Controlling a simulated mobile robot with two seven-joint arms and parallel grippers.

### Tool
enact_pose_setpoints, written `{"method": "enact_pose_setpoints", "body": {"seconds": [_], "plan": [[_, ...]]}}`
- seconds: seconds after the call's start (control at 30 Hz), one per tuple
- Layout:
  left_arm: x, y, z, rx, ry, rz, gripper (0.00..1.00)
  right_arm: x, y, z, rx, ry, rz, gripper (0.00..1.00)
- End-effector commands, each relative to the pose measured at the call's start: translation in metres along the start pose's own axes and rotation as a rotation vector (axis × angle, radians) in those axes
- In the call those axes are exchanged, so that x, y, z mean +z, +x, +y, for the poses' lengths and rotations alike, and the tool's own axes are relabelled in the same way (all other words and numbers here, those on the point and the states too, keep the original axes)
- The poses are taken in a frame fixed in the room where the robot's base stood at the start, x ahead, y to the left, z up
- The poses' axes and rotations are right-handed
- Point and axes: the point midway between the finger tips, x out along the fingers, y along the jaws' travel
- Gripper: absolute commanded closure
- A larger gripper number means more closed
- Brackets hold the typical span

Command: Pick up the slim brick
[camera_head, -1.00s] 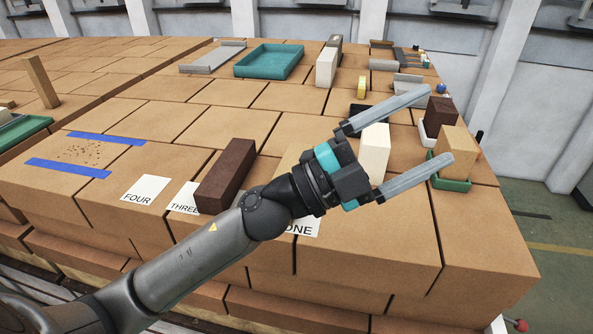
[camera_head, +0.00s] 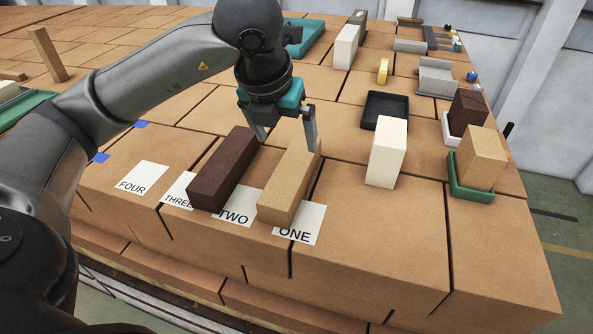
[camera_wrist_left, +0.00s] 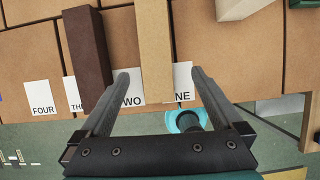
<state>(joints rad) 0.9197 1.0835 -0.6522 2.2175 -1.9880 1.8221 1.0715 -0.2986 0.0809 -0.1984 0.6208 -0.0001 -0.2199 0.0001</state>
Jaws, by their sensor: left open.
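A slim tan brick (camera_head: 290,185) lies lengthwise on the brick surface, its near end between the paper labels TWO (camera_head: 235,215) and ONE (camera_head: 300,222). A thicker dark brown brick (camera_head: 223,170) lies to its left. My left gripper (camera_head: 287,143) is open and empty, pointing down over the far part of the tan brick. In the wrist view, the tan brick (camera_wrist_left: 155,45) runs between my two spread fingers, and the dark brown brick (camera_wrist_left: 87,50) is outside the left finger. I cannot tell how far the fingertips are above the surface. My right gripper is not in view.
A cream block (camera_head: 386,152) stands upright to the right. A tan block (camera_head: 480,160) sits in a green tray (camera_head: 470,192) near the right edge. A black tray (camera_head: 386,108) lies behind. The surface between tan brick and cream block is clear.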

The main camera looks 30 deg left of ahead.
Motion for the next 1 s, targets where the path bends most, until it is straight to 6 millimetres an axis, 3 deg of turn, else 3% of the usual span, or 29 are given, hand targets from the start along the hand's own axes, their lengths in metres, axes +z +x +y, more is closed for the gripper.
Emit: {"method": "enact_pose_setpoints", "body": {"seconds": [0.4,0.73,1.0], "plan": [[0.0,0.075,0.005,0.017,-0.006,0.003,0.0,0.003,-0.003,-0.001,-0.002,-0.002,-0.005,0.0],[0.001,0.104,0.006,0.015,-0.005,0.001,0.0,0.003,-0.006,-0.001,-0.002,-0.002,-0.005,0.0],[0.002,0.141,0.01,0.014,-0.005,0.002,0.0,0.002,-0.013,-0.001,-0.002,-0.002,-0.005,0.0]]}}
